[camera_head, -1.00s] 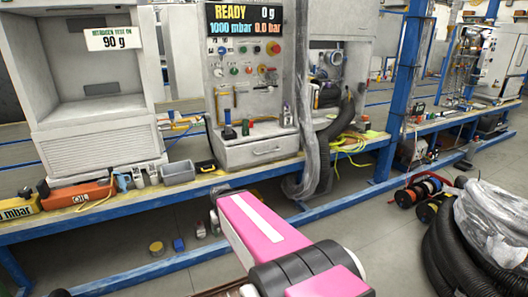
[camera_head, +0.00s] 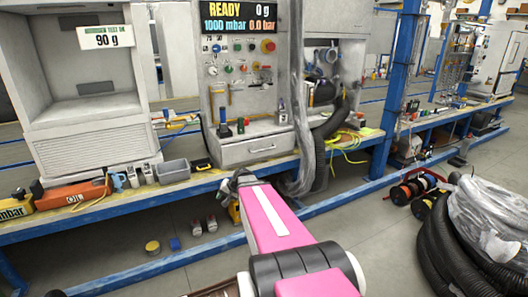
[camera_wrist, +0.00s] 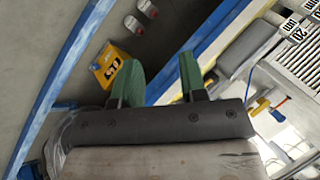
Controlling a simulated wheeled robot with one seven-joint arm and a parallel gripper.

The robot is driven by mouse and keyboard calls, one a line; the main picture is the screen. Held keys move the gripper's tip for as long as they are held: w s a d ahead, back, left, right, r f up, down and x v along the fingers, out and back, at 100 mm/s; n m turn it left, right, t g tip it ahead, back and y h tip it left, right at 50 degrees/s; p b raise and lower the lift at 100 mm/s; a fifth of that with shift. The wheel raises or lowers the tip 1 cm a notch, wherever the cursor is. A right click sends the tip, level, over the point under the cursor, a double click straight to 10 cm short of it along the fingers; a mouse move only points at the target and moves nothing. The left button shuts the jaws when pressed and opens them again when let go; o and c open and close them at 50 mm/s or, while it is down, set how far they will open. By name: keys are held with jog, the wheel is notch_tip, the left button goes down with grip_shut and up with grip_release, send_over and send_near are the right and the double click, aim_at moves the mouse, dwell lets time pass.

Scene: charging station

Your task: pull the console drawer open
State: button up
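The console (camera_head: 240,60) stands on the workbench with its display reading READY. Its drawer (camera_head: 258,149) is the grey front low on the console, with a handle on it, and it looks shut. My pink arm reaches toward the bench in the head view, and my gripper (camera_head: 236,180) is at its far end, below and in front of the drawer, apart from it. In the wrist view my gripper (camera_wrist: 160,80) shows two green fingers spread apart with nothing between them. The drawer is not clearly seen in the wrist view.
The bench edge (camera_head: 130,203) is blue and runs close by my gripper. A grey bin (camera_head: 174,171) and an orange box (camera_head: 75,194) sit on the bench to the left. A dark hose (camera_head: 325,130) hangs right of the console. A yellow item (camera_wrist: 108,66) lies below the bench.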

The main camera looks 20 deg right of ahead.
jog(key=w+d+r+m+t, duration=0.4)
jog(key=w+d+m+t, duration=0.15)
jog(key=w+d, duration=0.75)
jog(key=m+t+h, duration=0.5)
jog(key=m, duration=0.2)
send_near(264, 150)
jog(key=w, duration=0.3)
jog(key=w+f, duration=0.1)
jog(key=w, duration=0.6)
jog(key=shift+w+d+f, duration=0.15)
jog(key=shift+w+f, duration=0.2)
jog(key=shift+f, duration=0.05)
grip_shut()
